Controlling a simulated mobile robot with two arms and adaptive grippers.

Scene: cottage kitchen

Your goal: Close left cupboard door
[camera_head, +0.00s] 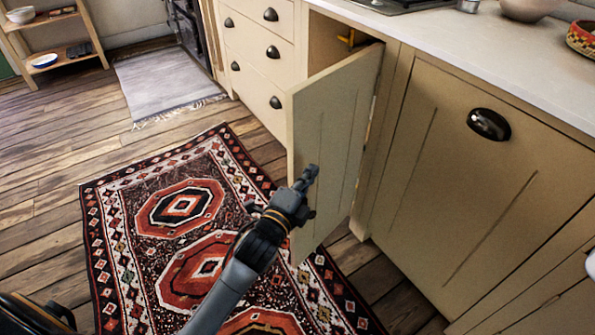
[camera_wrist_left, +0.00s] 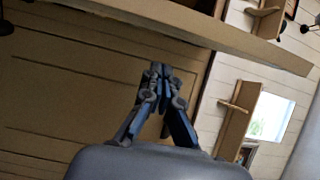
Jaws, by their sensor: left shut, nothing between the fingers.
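The left cupboard door (camera_head: 338,140) is cream-coloured and stands open, swung out from the cabinet over the rug. The dark cupboard opening shows above its top edge, with a small yellow thing (camera_head: 350,38) inside. My left gripper (camera_head: 309,172) is shut and empty, in front of the door's panel near its free edge; I cannot tell whether it touches.
A closed cupboard front with a black cup handle (camera_head: 489,124) is to the right. Drawers (camera_head: 262,50) stand left of the opening. A patterned rug (camera_head: 150,215) covers the floor below. A pale counter (camera_head: 470,45) runs above, holding a bowl (camera_head: 528,9).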

